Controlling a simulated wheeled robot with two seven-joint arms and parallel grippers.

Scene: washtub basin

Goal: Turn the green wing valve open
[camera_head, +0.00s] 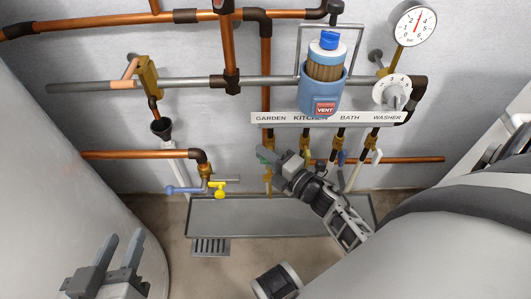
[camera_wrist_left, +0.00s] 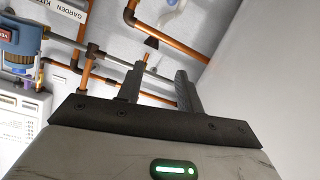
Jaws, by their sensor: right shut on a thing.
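The green wing valve (camera_head: 264,153) is on the brass garden tap under the GARDEN label, left of centre in the head view. My right gripper (camera_head: 273,158) is at this valve and shut on it; its fingers and body hide most of the handle, so its angle is hard to tell. My left gripper (camera_head: 119,250) is low at the left, away from the pipes, with its two fingers apart and nothing between them. The same fingers show in the left wrist view (camera_wrist_left: 160,88).
A yellow valve (camera_head: 218,187) and blue lever (camera_head: 181,190) are to the left. A vent canister (camera_head: 321,95), gauge (camera_head: 414,23) and dial (camera_head: 391,90) are above; a grey basin (camera_head: 230,218) is below.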

